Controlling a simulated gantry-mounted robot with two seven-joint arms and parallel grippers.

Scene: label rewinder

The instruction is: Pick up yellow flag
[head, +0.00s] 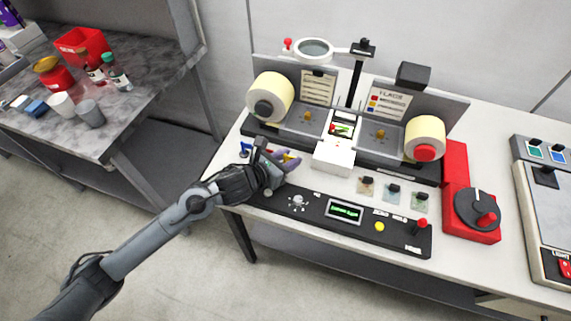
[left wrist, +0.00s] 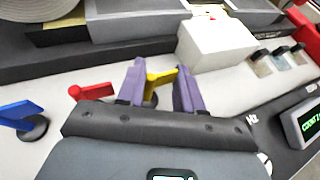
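The yellow flag (left wrist: 158,79) stands on a small dark base at the front left of the machine. My left gripper (head: 288,159) is at the left front of the bench. In the left wrist view its two purple fingers (left wrist: 160,88) are spread apart, with the yellow flag in the gap between them. I cannot tell whether either finger touches the flag. A red flag (left wrist: 90,91) and a blue flag (left wrist: 20,114) stand to the left of it. The blue flag also shows in the head view (head: 245,149). My right gripper is not in view.
The white box (left wrist: 216,43) of the rewinder stands close to the right of the fingers. A black panel with a green display (head: 345,211) lies along the front edge. Several small tabs (head: 392,195) stand to the right. A grey side table (head: 130,75) is at the left.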

